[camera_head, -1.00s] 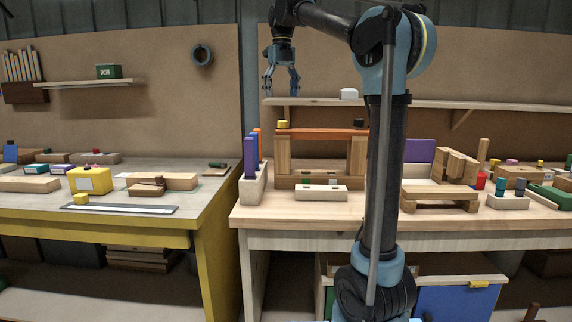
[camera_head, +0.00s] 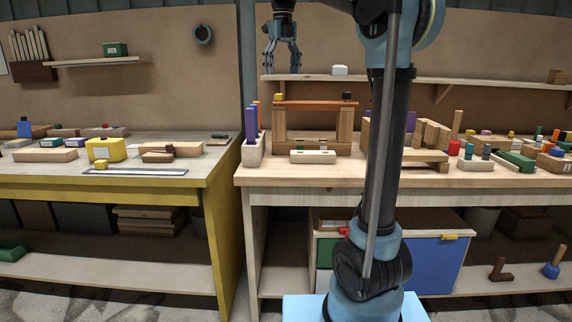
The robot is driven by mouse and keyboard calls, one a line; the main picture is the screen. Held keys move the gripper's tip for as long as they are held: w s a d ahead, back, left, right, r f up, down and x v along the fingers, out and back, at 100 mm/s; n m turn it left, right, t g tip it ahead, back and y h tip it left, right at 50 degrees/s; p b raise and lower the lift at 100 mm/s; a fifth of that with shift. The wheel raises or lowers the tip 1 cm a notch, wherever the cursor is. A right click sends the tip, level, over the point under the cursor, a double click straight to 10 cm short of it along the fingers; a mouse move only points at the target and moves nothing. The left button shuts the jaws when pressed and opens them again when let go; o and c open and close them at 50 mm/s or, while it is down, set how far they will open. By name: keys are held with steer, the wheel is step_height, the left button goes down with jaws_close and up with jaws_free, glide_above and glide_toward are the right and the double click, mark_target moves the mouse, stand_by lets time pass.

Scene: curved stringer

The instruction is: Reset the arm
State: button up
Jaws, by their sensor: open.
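My gripper (camera_head: 281,60) hangs from the raised arm at the upper middle of the head view. Its fingers point down and are spread apart with nothing between them. It appears above and in front of the wall shelf, clear of the workbench items. My arm's dark column and blue joints rise through the right middle and hide part of the right workbench.
The right workbench (camera_head: 290,174) holds an orange-topped wooden arch (camera_head: 315,104), a holder with purple sticks (camera_head: 252,150) and several blocks. The yellow-legged bench (camera_head: 217,200) stands left, with a yellow box (camera_head: 106,150).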

steer(key=s+d+f+n+t, duration=0.1)
steer(key=s+d+f+n, duration=0.65)
steer(key=f, duration=0.25)
steer(key=s+d+f+n, duration=0.6)
steer(key=s+f+n, duration=0.1)
steer(key=f+n, duration=0.15)
steer(key=s+d+f+n, duration=0.2)
steer(key=s+f+n, duration=0.2)
steer(key=f, duration=0.5)
steer(key=s+d+f+n, duration=0.2)
steer(key=s+f+n, duration=0.3)
steer(key=s+f, duration=0.2)
steer(key=s+d+f+n+t, duration=0.1)
steer(key=s+f+n, duration=0.3)
steer(key=f, duration=0.7)
steer(key=shift+s+d+f+n, duration=0.2)
steer(key=shift+s+d+n, duration=0.2)
steer(key=shift+s+d, duration=0.4)
